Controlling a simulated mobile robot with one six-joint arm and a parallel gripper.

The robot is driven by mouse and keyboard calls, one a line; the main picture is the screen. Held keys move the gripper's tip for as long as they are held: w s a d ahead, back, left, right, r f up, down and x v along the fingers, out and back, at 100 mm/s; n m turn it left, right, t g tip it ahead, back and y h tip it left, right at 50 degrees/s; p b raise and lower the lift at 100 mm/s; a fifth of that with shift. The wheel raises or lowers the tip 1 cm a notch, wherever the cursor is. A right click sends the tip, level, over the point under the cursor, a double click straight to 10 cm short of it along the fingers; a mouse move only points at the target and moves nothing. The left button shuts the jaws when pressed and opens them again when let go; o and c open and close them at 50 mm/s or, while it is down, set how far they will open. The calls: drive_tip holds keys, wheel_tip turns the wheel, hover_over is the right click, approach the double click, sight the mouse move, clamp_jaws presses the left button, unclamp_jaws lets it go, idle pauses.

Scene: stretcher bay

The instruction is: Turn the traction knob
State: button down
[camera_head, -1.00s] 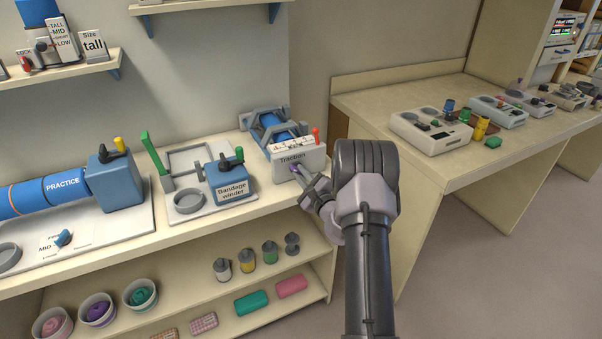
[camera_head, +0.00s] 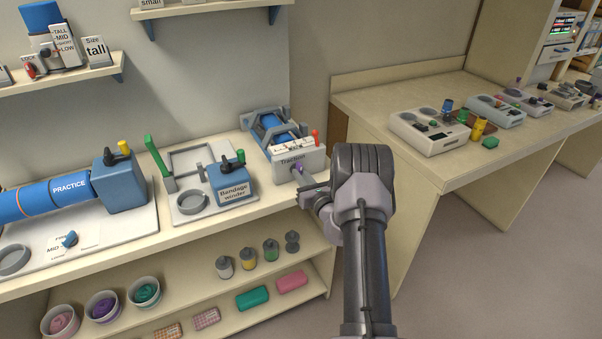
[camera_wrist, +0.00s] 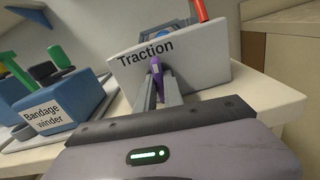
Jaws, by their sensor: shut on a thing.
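The traction device (camera_head: 298,160) is a pale box labelled "Traction" at the right end of the left bench, with a dial scale on top and a blue cylinder in a grey frame behind. Its purple knob (camera_wrist: 155,66) sticks out of the front face, below the label. My gripper (camera_wrist: 158,84) reaches in from the front, its two grey fingers shut on the knob, one on each side. The gripper also shows in the head view (camera_head: 300,175), where the knob is mostly hidden by the fingers.
The bandage winder (camera_head: 228,182), a blue box with a green handle, stands close to the left. A red lever (camera_head: 316,137) rises at the device's right corner. A shelf with jars (camera_head: 248,258) lies below. Another counter (camera_head: 380,100) stands to the right.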

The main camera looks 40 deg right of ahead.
drive_tip(key=m+p, duration=0.1)
drive_tip(key=m, duration=0.2)
drive_tip(key=shift+m, duration=0.3)
drive_tip(key=shift+m+p, duration=0.6)
drive_tip(key=shift+m, duration=1.2)
drive_tip(key=c, duration=1.5)
unclamp_jaws()
drive_tip(key=shift+o, duration=0.2)
drive_tip(key=p+v, duration=0.2)
drive_tip(key=v, duration=1.5)
drive_tip(key=shift+s+a, duration=0.15)
drive_tip(key=shift+s, duration=0.05)
